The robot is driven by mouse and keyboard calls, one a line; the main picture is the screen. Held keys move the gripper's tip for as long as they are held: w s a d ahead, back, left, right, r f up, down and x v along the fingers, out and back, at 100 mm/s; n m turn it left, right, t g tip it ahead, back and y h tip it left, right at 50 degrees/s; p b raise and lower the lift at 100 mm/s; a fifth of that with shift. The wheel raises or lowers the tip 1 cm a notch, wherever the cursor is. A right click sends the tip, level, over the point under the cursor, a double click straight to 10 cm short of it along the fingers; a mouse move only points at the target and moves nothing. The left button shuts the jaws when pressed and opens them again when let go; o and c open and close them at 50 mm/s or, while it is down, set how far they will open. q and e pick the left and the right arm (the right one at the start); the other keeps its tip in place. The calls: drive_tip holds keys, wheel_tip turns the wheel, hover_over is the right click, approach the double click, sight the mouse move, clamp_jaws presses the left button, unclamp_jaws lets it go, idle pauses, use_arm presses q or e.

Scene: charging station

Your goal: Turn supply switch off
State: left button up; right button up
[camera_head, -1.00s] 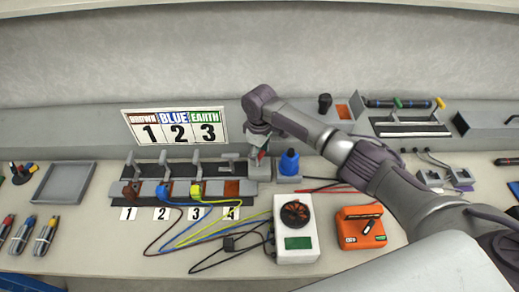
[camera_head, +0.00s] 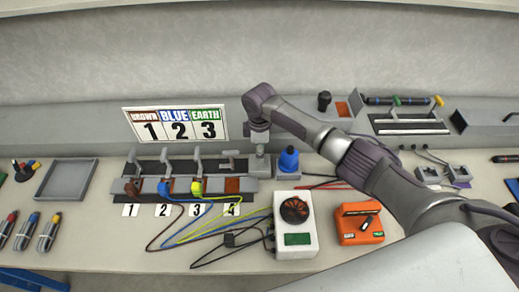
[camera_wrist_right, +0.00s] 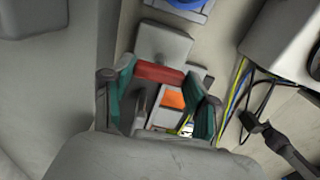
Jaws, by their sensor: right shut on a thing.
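The supply switch shows in the right wrist view as a red handle (camera_wrist_right: 160,73) on a grey housing (camera_wrist_right: 165,42). The housing (camera_head: 260,168) stands at the right end of the numbered terminal row in the head view, left of the blue-topped part. My right gripper (camera_wrist_right: 160,82) has its teal-padded fingers on both sides of the red handle and is shut on it. In the head view my right gripper (camera_head: 258,143) is above the housing and hides the handle. My left gripper is not in view.
Left of the switch is the terminal row with levers and brown, blue and yellow-green plugs (camera_head: 197,188). A white box with a round dark top (camera_head: 296,240) and an orange device (camera_head: 359,224) stand in front. An empty grey tray (camera_head: 66,180) is at left.

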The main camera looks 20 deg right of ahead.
idle(0.3)
drive_tip(key=o, duration=1.2)
drive_tip(key=shift+c, duration=0.2)
drive_tip(key=shift+r, duration=0.2)
wheel_tip(320, 180, up, 12)
drive_tip(key=shift+f, duration=0.2)
drive_tip(key=shift+f, duration=0.1)
